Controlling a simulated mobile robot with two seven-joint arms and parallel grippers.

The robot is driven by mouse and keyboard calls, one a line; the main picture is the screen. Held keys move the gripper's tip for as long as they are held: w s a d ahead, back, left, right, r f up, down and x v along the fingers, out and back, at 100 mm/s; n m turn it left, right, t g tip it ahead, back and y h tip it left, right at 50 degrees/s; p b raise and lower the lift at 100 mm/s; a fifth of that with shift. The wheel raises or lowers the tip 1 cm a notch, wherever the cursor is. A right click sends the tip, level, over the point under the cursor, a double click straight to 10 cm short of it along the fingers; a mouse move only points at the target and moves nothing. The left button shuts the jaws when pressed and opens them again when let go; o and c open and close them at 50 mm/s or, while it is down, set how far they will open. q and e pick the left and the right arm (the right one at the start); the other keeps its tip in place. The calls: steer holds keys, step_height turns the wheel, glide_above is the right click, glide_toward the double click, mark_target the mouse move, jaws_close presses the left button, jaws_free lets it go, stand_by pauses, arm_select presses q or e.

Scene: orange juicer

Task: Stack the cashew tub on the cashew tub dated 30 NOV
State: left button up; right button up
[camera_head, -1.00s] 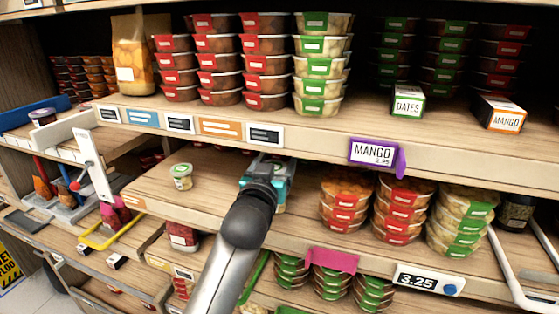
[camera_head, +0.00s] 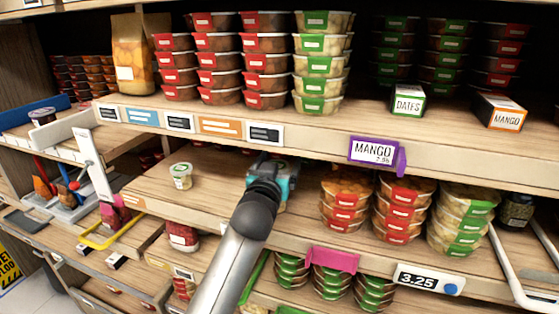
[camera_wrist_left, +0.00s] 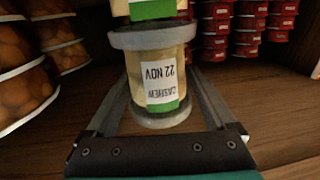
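In the left wrist view a cashew tub (camera_wrist_left: 163,85) with pale contents, a grey lid and a green-and-white label reading 22 NOV appears upside down. My left gripper (camera_wrist_left: 160,78) has a finger along each side of it and appears shut on it. Another tub (camera_wrist_left: 153,10) with a green label band shows at the top edge, against the first tub's base; its date is out of frame. In the head view my left gripper (camera_head: 273,172) is over the middle shelf and hides these tubs. A separate small pale tub (camera_head: 181,175) stands left of it, its date unreadable. My right gripper is not in view.
Stacked fruit tubs (camera_head: 345,198) stand close to the right of my left gripper. The upper shelf with its price tags (camera_head: 373,151) lies just above. Bare middle-shelf board (camera_head: 212,192) lies to the gripper's left. A pink tag (camera_head: 332,260) hangs on the front edge.

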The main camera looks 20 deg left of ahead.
arm_select(q)
steer(key=shift+o, duration=0.6)
steer(key=shift+r, duration=0.25)
steer(key=shift+s+f, duration=0.15)
steer(key=shift+s, duration=0.2)
steer(key=s+d, duration=0.1)
steer(key=s, duration=1)
steer(key=shift+s, duration=0.15)
steer(key=shift+a, duration=0.1)
